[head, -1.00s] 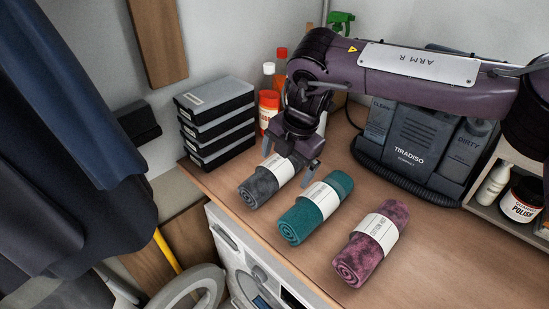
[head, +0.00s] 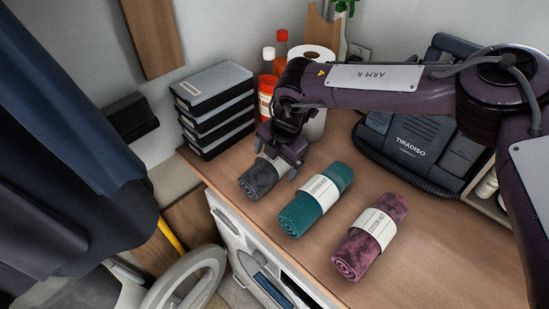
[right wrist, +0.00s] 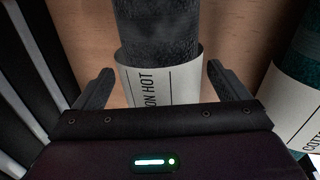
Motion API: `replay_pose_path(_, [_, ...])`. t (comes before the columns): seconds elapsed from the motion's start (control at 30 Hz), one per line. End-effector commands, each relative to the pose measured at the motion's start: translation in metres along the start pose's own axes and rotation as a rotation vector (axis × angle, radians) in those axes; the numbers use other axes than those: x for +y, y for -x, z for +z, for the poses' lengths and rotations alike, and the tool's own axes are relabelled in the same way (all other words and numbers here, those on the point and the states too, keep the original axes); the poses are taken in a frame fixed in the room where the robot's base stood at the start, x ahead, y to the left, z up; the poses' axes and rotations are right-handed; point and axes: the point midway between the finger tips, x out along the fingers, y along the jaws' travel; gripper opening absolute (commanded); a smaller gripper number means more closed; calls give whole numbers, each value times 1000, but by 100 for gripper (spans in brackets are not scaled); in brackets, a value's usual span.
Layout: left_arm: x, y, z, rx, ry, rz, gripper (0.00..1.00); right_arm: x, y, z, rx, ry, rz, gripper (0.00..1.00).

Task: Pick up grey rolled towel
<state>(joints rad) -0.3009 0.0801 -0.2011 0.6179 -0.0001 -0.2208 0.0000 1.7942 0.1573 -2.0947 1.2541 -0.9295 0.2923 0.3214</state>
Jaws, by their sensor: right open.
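The grey rolled towel (head: 258,180) lies on the wooden counter with a white paper band around it, left of two other rolled towels. My right gripper (head: 278,165) is over its back end, with the fingers pointing down. In the right wrist view, the grey towel (right wrist: 160,35) and its band stand between the two spread fingers of the right gripper (right wrist: 160,88), with a gap showing on each side. The gripper is open. The towel's back end is hidden by the gripper. My left gripper is not in view.
A teal rolled towel (head: 303,211) lies close to the right, and a purple one (head: 361,252) farther right. Stacked black cases (head: 217,105) stand behind left, beside bottles (head: 267,85) and a paper roll (head: 315,110). A dark Tiradiso machine (head: 410,140) stands behind right.

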Motion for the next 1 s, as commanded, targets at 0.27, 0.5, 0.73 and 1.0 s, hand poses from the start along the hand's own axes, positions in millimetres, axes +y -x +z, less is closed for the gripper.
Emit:
replay_pose_path(0.27, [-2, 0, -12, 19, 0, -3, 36, 0, 0, 0, 0, 0, 0, 81])
replay_pose_path(0.5, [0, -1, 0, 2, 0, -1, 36, 0, 0, 0, 0, 0, 0, 50])
replay_pose_path(0.73, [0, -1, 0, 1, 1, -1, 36, 0, 0, 0, 0, 0, 0, 42])
replay_pose_path(1.0, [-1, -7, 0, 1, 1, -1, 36, 4, 11, 0, -1, 1, 3, 42])
